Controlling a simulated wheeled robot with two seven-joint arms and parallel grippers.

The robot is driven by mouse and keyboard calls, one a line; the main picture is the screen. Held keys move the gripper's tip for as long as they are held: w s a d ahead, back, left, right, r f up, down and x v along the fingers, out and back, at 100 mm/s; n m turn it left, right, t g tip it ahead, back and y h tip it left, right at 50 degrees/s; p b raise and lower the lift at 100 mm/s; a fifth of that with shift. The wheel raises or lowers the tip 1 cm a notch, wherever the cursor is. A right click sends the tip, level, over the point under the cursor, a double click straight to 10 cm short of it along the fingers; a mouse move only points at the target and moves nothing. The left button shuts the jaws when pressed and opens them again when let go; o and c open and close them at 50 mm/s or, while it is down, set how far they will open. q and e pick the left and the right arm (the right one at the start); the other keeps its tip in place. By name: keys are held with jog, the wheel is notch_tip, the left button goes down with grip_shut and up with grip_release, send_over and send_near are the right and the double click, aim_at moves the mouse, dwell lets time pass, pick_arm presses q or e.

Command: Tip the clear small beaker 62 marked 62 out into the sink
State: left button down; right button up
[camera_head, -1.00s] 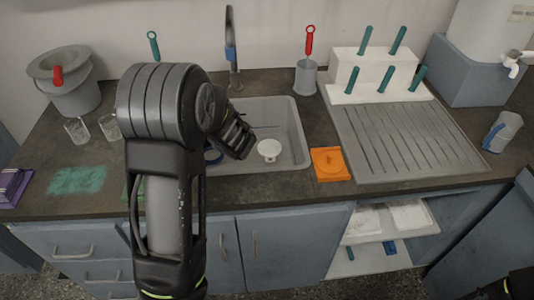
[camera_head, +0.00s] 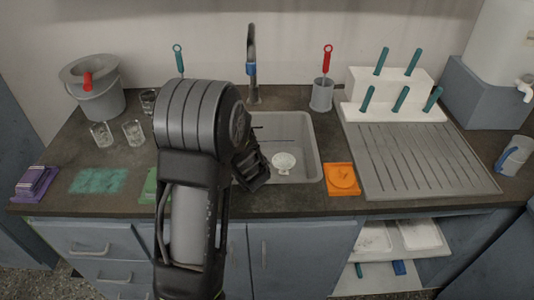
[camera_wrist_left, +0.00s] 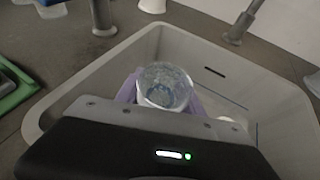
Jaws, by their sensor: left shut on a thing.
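The clear beaker (camera_wrist_left: 165,86) shows in the left wrist view between the purplish fingers of my left gripper (camera_wrist_left: 163,92), which is shut on it. Its round mouth faces the camera, and I cannot read any marking on it. The grey sink (camera_wrist_left: 270,100) lies beneath and around it. In the head view my left gripper (camera_head: 254,172) hangs over the left part of the sink (camera_head: 311,150), and my own arm hides the beaker there. My right gripper is not in view.
Several clear glasses (camera_head: 133,132) stand left of my arm, near a grey bucket (camera_head: 94,90). A white strainer (camera_head: 284,162) sits in the sink. A tap (camera_head: 252,65) rises behind it. An orange item (camera_head: 342,178) and a ribbed drainboard (camera_head: 425,160) lie to the right.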

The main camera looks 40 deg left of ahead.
pick_arm(q)
jog(key=shift+w+d+r+m+y+p, duration=0.3)
jog(key=shift+m+p, duration=0.3)
jog(key=shift+p, duration=0.6)
jog(key=shift+w+d+f+m+g+y+p, duration=0.3)
jog(key=shift+w+f+m+g+y+p, duration=0.1)
jog(key=shift+w+f+m+g+p, duration=0.15)
dwell(1.1)
jog(key=shift+w+d+r+m+g+y+p, duration=0.45)
jog(key=shift+w+d+r+m+y+p, duration=0.15)
jog(key=shift+m+p, duration=0.35)
dwell(1.0)
jog(key=shift+w+d+r+m, duration=0.15)
jog(key=shift+w+r+m, duration=0.05)
jog(key=shift+w+m, duration=0.1)
dwell(0.5)
jog(key=shift+w+d+f+m+y+b, duration=0.1)
jog(key=shift+f+m+y+b, duration=0.25)
jog(key=shift+m+y, duration=0.25)
dwell(0.7)
jog(key=shift+r+m+g+y, duration=0.3)
jog(key=shift+m, duration=0.2)
dwell(0.6)
